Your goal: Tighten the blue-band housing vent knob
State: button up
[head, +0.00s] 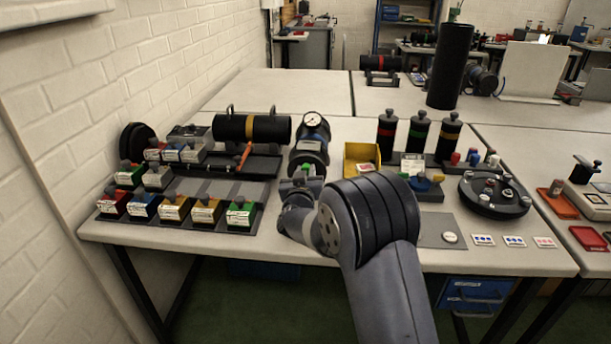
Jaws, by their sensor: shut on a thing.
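The blue-band housing (308,156) is a dark cylinder lying at the middle of the bench, with its near end toward me. A blue band (313,130) shows toward its far part, and a round white gauge (312,119) stands at its top. My gripper (301,173) is at the near end of this housing. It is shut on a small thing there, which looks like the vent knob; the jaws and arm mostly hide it. A bit of green shows at the jaws. How far the knob is turned cannot be seen.
A yellow-band cylinder (225,127) lies on a rack to the left, above rows of labelled blocks (173,208). A yellow bin (352,155), several banded canisters (418,134) and a round dark turntable (509,207) stand to the right. A tall black cylinder (449,66) stands behind.

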jog(key=m+b, duration=0.4)
jog(key=shift+f, duration=0.2)
jog(key=m+b, duration=0.3)
jog(key=m, duration=0.1)
jog(key=shift+m+b, duration=0.3)
jog(key=m+b, duration=0.3)
jog(key=m, duration=0.1)
jog(key=shift+r+m, duration=0.1)
jog(key=shift+m, duration=0.2)
jog(key=m+b, duration=0.3)
jog(key=m, duration=0.1)
jog(key=m+b, duration=0.2)
jog(key=m, duration=0.3)
jog(key=shift+b, duration=0.4)
jog(key=m+b, duration=0.2)
jog(key=m, duration=0.2)
jog(key=shift+m+b, duration=0.3)
jog(key=m+b, duration=0.2)
jog(key=m, duration=0.2)
jog(key=shift+r, duration=0.1)
jog(key=shift+r+m+b, duration=0.1)
jog(key=shift+m+b, duration=0.95)
jog(key=shift+m, duration=0.95)
